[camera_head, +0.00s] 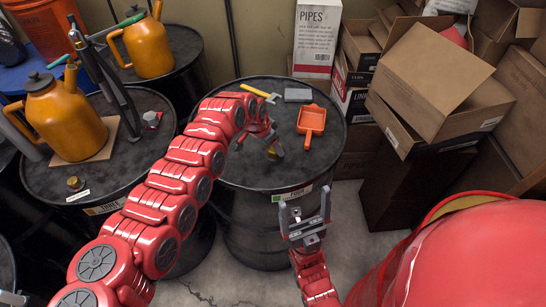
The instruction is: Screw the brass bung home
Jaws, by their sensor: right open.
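A small brass piece (276,151) shows on the middle drum's top (235,175), right by my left gripper; whether it is touched or held is unclear. Another small brass bung-like piece (75,183) sits near the front rim of the left drum (45,185), behind a white label. My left gripper (260,142) is low over the middle drum, partly hidden by its own arm, so its jaws are hard to read. My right gripper (305,222) is open and empty, its fingers pointing up, in front of the middle drum's right front edge.
An orange scoop (312,123), a grey block (298,95) and a yellow-handled tool (262,93) lie on the middle drum. Orange oil cans (65,118) (148,45) stand on drums at left. Cardboard boxes (440,85) crowd the right; a red drum (465,260) is front right.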

